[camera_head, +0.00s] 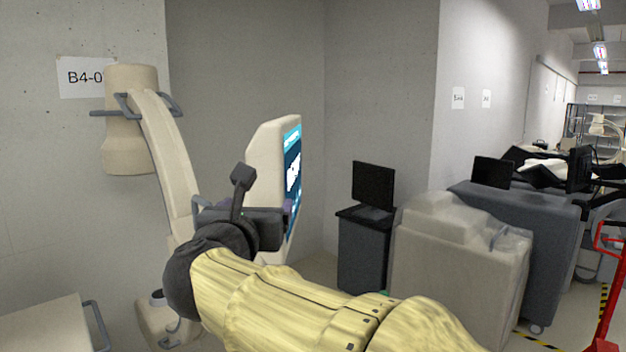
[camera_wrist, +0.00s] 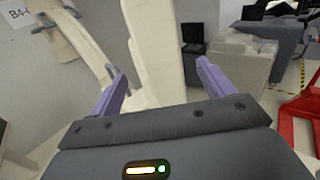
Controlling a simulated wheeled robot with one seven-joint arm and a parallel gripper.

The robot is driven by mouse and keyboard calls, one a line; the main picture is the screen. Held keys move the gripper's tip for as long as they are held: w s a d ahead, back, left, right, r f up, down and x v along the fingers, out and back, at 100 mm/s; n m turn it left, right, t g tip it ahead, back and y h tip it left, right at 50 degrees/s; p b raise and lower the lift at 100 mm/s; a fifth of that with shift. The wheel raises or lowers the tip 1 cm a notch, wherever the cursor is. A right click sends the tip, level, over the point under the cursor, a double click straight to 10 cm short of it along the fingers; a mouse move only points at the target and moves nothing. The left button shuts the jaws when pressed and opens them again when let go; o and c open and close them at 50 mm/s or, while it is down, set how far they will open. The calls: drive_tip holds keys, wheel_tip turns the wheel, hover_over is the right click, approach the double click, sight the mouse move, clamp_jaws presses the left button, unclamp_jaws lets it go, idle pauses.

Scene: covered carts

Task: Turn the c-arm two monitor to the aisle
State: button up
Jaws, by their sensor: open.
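The c-arm monitor (camera_head: 267,165) is a thick cream panel standing upright, with a lit blue screen (camera_head: 292,172) on its right-hand face. I see the screen at a steep angle. My gripper (camera_head: 243,203) is open at the panel's lower part and hides some of it. In the wrist view the cream panel (camera_wrist: 155,45) stands between the two purple fingers of my gripper (camera_wrist: 160,74). A gap shows on the right finger's side; the left finger is close to the panel. I cannot tell whether it touches. The screen is hidden in the wrist view.
A cream c-arm (camera_head: 168,140) with grey handles stands left of the monitor, before a wall marked B4-0. A dark monitor on a cabinet (camera_head: 362,250), covered carts (camera_head: 455,265) and a red frame (camera_head: 608,250) stand to the right. A cream box (camera_head: 45,330) is at lower left.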

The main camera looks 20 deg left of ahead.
sight(264, 196)
drive_tip(key=p+x, duration=0.4)
drive_tip(key=x, duration=0.5)
drive_tip(key=c, duration=1.4)
drive_tip(key=shift+d, duration=0.1)
